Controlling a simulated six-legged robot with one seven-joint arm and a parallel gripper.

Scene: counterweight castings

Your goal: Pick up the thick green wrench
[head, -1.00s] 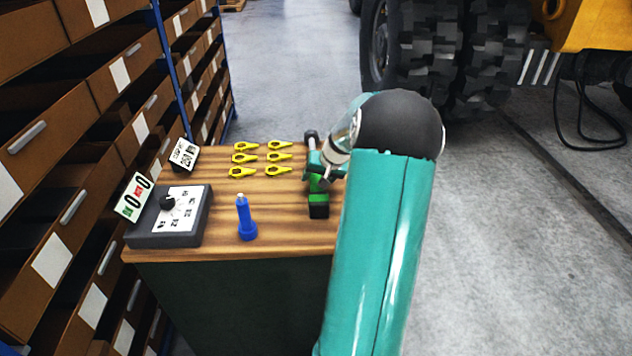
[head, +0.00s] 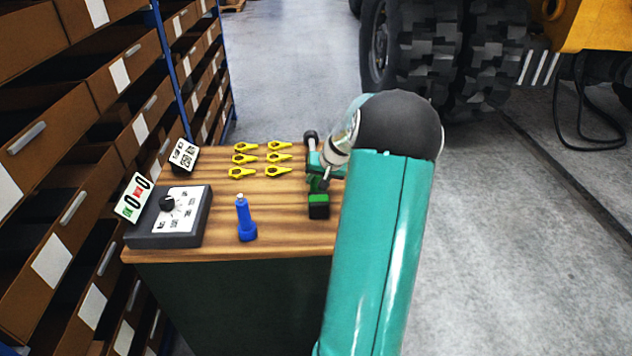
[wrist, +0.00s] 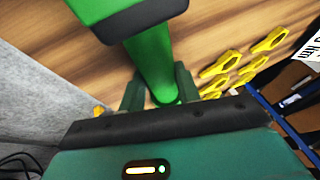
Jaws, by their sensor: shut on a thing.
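The thick green wrench (head: 318,200) is a green tool with a dark block at its near end, at the right side of the wooden table top in the head view. My arm hides part of it. In the wrist view its green shaft (wrist: 153,62) runs between my fingers, with the dark-edged green block (wrist: 125,15) at the top. My gripper (head: 321,172) is shut on the shaft; its two fingers lie on either side of it in the wrist view (wrist: 160,88). I cannot tell whether the wrench is clear of the table.
Several yellow pointer-shaped pieces (head: 243,158) lie left of the wrench. A dark box with a knob (head: 172,220) and two cards are at the left. Shelves with bins (head: 60,150) flank the left side.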

